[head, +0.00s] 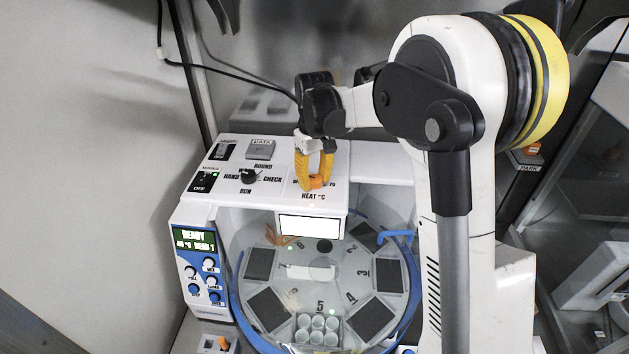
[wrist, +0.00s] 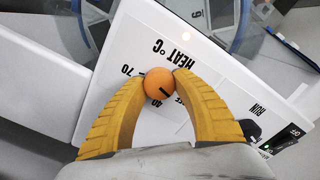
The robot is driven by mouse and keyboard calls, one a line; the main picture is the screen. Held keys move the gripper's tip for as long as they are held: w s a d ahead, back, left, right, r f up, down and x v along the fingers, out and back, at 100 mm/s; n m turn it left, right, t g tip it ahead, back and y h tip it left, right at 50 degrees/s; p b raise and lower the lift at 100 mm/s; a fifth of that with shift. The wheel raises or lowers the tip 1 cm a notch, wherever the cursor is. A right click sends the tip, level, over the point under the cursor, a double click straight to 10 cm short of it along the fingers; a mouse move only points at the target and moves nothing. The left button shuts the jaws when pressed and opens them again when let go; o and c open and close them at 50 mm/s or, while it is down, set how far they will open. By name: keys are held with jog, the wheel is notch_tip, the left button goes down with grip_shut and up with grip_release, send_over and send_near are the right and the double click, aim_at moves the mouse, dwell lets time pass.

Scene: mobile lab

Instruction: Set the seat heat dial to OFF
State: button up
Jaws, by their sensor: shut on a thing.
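The seat heat dial is an orange round knob (wrist: 158,82) on the white panel, beside the printed label HEAT °C. In the head view the dial (head: 316,182) sits at the panel's front right. My gripper (wrist: 160,80) has its yellow fingers closed on both sides of the dial. In the head view my gripper (head: 314,180) reaches down onto it from above. A short black mark shows on the dial's lower right in the wrist view. The printed 70 and 40 are visible around it; the marking near the right finger is partly hidden.
A black selector knob (head: 249,176) with HAND, RUN and CHECK labels stands left of the dial. A numbered carousel (head: 284,322) lies below the panel.

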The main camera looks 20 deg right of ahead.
aim_at(315, 178)
dwell(0.4)
jog(key=o, duration=1.2)
jog(key=shift+r, duration=0.1)
notch_tip(315, 178, up, 12)
